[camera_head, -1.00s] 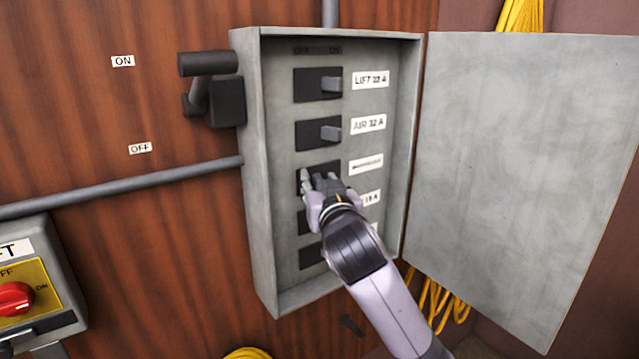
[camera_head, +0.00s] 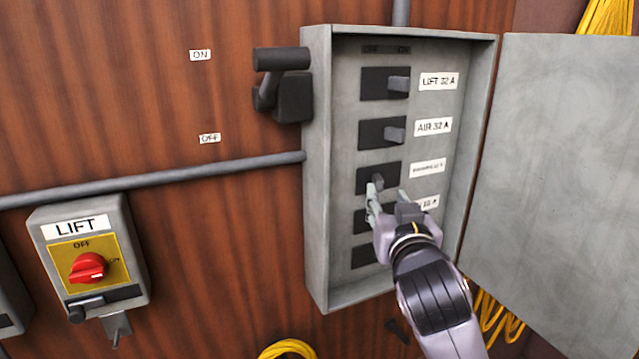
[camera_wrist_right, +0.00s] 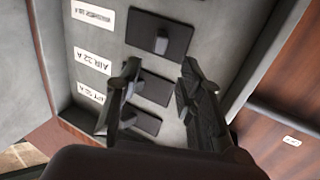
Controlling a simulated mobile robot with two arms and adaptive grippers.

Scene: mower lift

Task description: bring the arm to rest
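My right gripper (camera_head: 387,196) is in front of the lower part of the open grey breaker box (camera_head: 317,170). Its two fingers are apart with nothing between them; the right wrist view also shows the open gripper (camera_wrist_right: 160,70). The third breaker (camera_head: 362,180) is just above the fingertips, its lever nearer the middle of its plate. It also shows in the right wrist view (camera_wrist_right: 180,35). The lift breaker (camera_head: 397,85) and air breaker (camera_head: 395,134) have levers on the ON side. The gripper partly hides the fourth breaker. My left gripper is not in view.
The box door (camera_head: 560,170) stands open at right. A black handle (camera_head: 283,60) on the box's left side is up near the ON label (camera_head: 200,55). A LIFT switch box (camera_head: 135,250) with a red knob (camera_head: 88,267) is at left. Yellow cable (camera_head: 287,349) hangs below.

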